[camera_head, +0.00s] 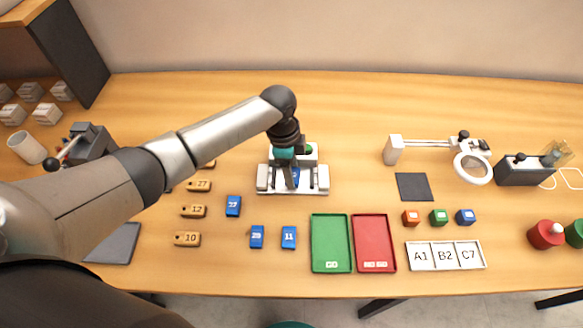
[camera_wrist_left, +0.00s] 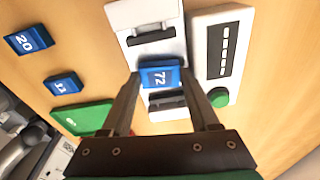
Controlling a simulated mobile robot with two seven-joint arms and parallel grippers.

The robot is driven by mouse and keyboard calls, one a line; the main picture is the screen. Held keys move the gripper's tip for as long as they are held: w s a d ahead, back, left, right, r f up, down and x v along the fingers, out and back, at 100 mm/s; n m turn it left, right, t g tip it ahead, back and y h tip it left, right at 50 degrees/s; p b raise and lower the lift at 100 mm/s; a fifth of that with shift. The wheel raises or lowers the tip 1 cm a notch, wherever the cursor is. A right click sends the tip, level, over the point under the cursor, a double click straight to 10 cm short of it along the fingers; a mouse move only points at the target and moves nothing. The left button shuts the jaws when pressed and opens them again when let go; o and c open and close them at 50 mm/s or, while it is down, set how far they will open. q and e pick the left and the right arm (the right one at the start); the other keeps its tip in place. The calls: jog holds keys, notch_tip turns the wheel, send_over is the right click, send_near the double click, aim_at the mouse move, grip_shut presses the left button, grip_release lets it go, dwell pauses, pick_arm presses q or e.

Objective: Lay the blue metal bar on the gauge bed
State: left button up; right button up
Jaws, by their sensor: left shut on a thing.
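My left gripper (camera_head: 294,183) is shut on a blue metal bar (camera_wrist_left: 160,77) marked 72. The bar also shows as a small blue patch (camera_head: 296,173) in the head view, partly hidden by the gripper. In the left wrist view the fingertips (camera_wrist_left: 160,74) sit at either end of the bar. The gripper and bar are over the middle of the white gauge bed (camera_head: 263,181), between its two end blocks. I cannot tell whether the bar touches the bed. My right gripper is not in view.
A white unit with a dark display (camera_wrist_left: 226,50) and green button stands behind the bed. Other blue bars (camera_head: 233,205) lie in front and to the left, near brown numbered tags (camera_head: 193,211). Green (camera_head: 331,268) and red (camera_head: 375,222) trays lie in front.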

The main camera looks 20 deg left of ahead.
pick_arm(q)
jog(key=shift+f, duration=0.1)
dwell(0.7)
jog(key=o, duration=1.5)
jog(key=shift+c, duration=0.2)
jog(key=shift+r, duration=0.2)
jog(key=shift+w+a+r+p, duration=0.1)
jog(key=shift+w+r+p, duration=0.05)
jog(key=shift+r+p, duration=0.2)
notch_tip(320, 180, up, 14)
jog(key=a+p, duration=0.1)
jog(key=p, duration=0.1)
jog(key=shift+s+a, duration=0.3)
jog(key=shift+s, duration=0.15)
